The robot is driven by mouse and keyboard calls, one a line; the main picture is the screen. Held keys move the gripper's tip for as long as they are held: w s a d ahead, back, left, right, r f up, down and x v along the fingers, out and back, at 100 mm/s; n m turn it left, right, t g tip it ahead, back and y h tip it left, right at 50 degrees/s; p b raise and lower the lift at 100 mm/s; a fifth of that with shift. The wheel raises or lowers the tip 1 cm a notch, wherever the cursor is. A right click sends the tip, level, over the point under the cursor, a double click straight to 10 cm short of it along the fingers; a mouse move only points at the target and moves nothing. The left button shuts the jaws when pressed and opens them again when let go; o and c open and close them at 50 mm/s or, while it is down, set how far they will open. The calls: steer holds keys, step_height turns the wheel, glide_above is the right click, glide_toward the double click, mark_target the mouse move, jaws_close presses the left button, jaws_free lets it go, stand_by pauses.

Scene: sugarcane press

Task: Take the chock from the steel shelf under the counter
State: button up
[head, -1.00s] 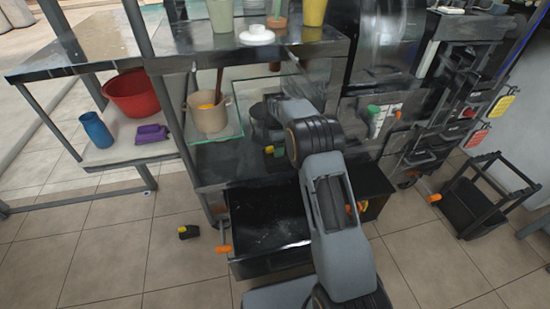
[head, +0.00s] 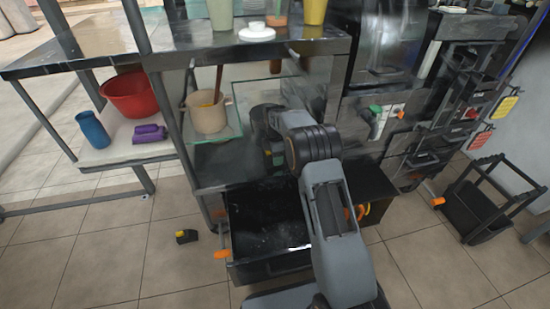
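A small dark block with yellow and a hint of green (head: 273,155), which looks like the chock, sits on the steel shelf (head: 222,172) under the counter and is partly hidden by my arm. My arm reaches in from the front right, and its dark end with my gripper (head: 268,138) is over the shelf, close to that block. The fingers are too dark and covered to tell whether they are open, shut or touching it. A similar black and yellow block (head: 186,236) lies on the floor to the left.
A glass board (head: 232,120) with a beige pot (head: 208,116) is left of my arm's end. The counter (head: 200,50) is above. A black open drawer (head: 262,225) is below the shelf. A red basin (head: 132,95) stands on the left side shelf.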

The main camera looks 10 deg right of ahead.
steer(key=c, duration=0.6)
